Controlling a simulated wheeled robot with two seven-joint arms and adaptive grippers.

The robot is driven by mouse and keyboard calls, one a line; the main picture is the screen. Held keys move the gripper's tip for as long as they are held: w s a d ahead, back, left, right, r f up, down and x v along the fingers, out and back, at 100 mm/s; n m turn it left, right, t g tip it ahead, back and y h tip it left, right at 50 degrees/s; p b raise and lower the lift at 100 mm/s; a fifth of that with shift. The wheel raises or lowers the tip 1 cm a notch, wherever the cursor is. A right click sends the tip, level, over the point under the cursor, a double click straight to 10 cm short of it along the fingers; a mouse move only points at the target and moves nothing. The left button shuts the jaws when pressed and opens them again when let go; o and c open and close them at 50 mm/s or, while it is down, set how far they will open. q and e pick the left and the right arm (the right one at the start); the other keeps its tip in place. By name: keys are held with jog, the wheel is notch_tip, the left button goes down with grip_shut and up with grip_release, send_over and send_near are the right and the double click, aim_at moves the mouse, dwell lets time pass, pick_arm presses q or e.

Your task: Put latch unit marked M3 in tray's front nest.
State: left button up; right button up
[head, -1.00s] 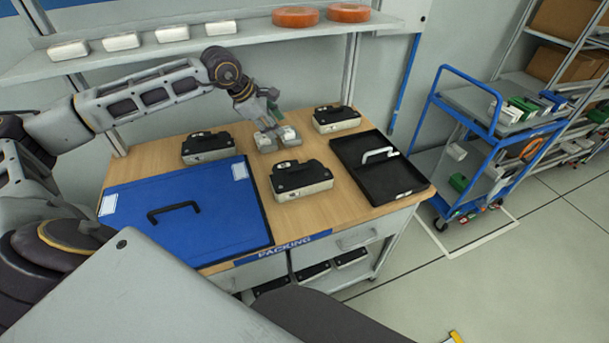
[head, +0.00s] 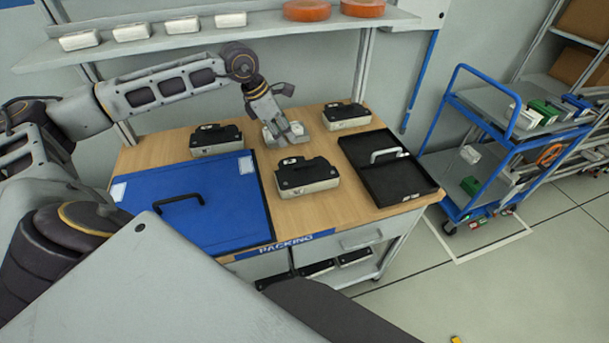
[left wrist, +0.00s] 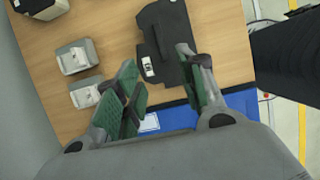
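Black-topped units with pale bases and small white labels stand on the packing table: back left (head: 216,140), middle (head: 306,177) and back right (head: 346,115). Two small grey blocks with whitish tops, one (left wrist: 77,57) behind the other (left wrist: 87,92), stand near the back. I cannot read M3 on anything. A black tray (head: 375,185) with a pale handle-like piece inside lies at the right; its nests cannot be made out. My right gripper is out of view.
A blue panel (head: 215,215) with a black handle covers the table's left front. A shelf (head: 200,42) with several white boxes and orange discs runs above the back. A blue trolley (head: 480,140) stands right of the table, with clear floor before it.

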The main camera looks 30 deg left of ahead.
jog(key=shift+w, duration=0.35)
pick_arm(q)
jog(key=shift+f, duration=0.15)
send_over(295, 165)
jog(key=f, duration=0.3)
jog(key=f+p, duration=0.1)
jog(key=f, duration=0.2)
jog(key=shift+s+f, duration=0.2)
jog(key=shift+f, duration=0.1)
jog(key=shift+w+d+f, duration=0.1)
jog(key=shift+w+f, duration=0.05)
jog(key=shift+f, duration=0.35)
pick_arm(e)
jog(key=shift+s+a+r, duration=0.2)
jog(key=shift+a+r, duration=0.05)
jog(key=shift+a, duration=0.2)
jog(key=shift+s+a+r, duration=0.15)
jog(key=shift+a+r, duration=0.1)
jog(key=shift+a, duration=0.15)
pick_arm(q)
jog(key=shift+f, duration=0.1)
